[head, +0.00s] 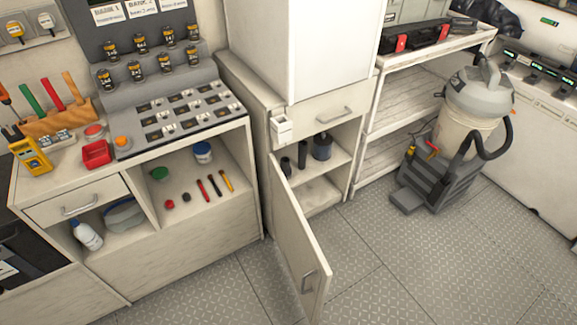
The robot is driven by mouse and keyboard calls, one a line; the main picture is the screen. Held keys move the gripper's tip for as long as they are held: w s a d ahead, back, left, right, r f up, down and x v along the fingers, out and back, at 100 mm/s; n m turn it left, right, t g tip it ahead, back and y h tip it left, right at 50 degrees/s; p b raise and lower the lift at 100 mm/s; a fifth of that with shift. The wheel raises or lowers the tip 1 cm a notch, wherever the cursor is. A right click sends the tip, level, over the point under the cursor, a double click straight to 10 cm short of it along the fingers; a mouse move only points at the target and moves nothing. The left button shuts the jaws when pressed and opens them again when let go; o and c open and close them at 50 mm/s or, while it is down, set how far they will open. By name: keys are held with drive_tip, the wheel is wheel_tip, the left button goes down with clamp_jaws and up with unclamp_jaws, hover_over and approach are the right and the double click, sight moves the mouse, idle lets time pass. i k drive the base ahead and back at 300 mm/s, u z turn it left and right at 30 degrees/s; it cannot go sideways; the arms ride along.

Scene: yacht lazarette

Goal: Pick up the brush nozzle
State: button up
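Several dark vacuum-type attachments stand on the upper shelf of the open low cabinet (315,182). One is a wide dark piece (322,147) at the right, likely the brush nozzle, though bristles are too small to make out. To its left stand a narrow dark tube (302,155) and another dark piece (286,166), partly hidden by the cabinet's edge and door. My gripper is not in view.
The cabinet door (302,255) stands open, jutting over the floor. A drawer (322,107) is above the shelf. A shop vacuum (478,95) on a grey wheeled base (438,180) stands right. A workbench (75,182) is left. The metal floor (400,270) in front is clear.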

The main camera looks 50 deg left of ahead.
sight(285, 166)
drive_tip(key=i, duration=1.5)
drive_tip(key=u, duration=0.05)
drive_tip(key=k, duration=0.2)
drive_tip(key=u, duration=2.8)
